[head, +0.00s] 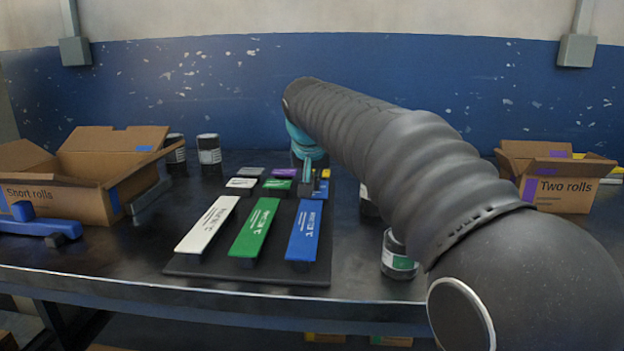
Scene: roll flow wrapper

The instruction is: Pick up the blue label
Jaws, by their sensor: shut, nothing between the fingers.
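A long blue label (304,232) with white lettering lies at the right of a black board (215,268), beside a long green label (255,227) and a long white label (207,224). A small yellow and blue piece (321,188) shows just behind the blue label's far end. My gripper (306,184) points down at that far end, shut and empty. It partly hides the small pieces there. I cannot tell whether its tips touch anything.
Small white (241,183), purple (284,172) and grey pieces sit at the board's back. An open "Short rolls" box (60,198) stands left, a "Two rolls" box (560,186) right. A jar (398,258) stands right of the board, partly behind my arm.

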